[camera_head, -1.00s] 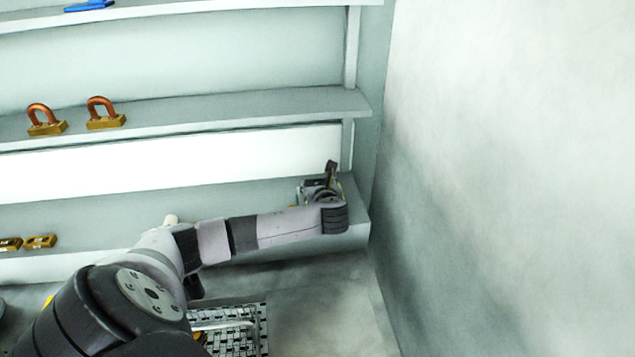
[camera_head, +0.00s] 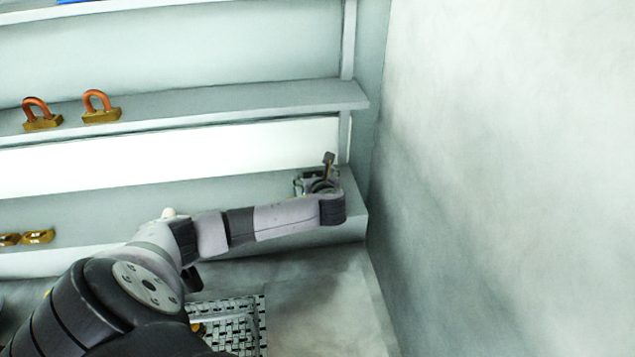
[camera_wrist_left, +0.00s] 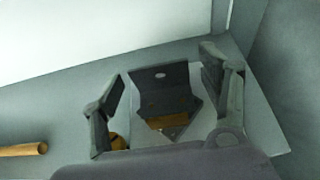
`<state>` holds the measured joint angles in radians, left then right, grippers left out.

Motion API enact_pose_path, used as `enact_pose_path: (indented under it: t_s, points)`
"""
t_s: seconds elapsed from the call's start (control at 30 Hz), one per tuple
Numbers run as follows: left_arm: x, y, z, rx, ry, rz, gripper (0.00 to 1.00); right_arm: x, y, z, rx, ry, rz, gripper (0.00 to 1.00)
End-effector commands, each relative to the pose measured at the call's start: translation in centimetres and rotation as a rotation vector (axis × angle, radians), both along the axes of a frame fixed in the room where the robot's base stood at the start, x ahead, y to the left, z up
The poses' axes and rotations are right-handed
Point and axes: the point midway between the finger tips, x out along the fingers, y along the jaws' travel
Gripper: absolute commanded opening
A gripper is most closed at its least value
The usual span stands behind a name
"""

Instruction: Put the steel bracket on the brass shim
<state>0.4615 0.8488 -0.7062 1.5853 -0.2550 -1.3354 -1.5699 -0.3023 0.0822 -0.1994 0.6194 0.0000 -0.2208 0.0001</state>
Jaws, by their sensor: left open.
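A dark grey angled plate with a small hole, which looks like the steel bracket (camera_wrist_left: 160,76), is between the two fingers of my left gripper (camera_wrist_left: 165,98) in the left wrist view. The fingers are open and stand apart on either side of it. A flat brass-coloured piece (camera_wrist_left: 167,121) shows just below the bracket's upright plate; I cannot tell if it is the brass shim. In the head view my left gripper (camera_head: 318,183) is at the right end of the lower shelf, mostly hidden by its own wrist. My right gripper is not in view.
A brass rod (camera_wrist_left: 22,149) lies left on the shelf, and a rounded brass part (camera_wrist_left: 118,141) shows beside the left finger. Two padlock-like pieces (camera_head: 101,108) stand on the shelf (camera_head: 240,98) above. Small brass blocks (camera_head: 38,237) sit far left. A wall (camera_head: 510,150) rises at right.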

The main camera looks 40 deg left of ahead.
Motion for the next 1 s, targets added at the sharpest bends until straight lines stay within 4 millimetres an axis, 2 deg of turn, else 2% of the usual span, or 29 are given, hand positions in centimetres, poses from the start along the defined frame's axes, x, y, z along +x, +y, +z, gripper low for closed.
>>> enact_pose_path:
  t_s: [0.17, 0.43, 0.6, 1.0]
  points:
    - [-1.4, -1.8, 0.6, -0.001, -0.001, -0.005, 0.69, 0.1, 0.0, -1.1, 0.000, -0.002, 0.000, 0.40]
    - [-4.6, -5.9, 2.6, -0.003, -0.003, -0.005, 0.69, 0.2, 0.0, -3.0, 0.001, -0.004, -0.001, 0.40]
    - [-6.1, -7.8, 3.8, -0.002, -0.001, -0.003, 0.69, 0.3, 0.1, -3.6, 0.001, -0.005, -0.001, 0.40]
    - [-6.9, -8.6, 4.5, -0.001, 0.001, 0.000, 0.69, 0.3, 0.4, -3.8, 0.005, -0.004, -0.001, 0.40]
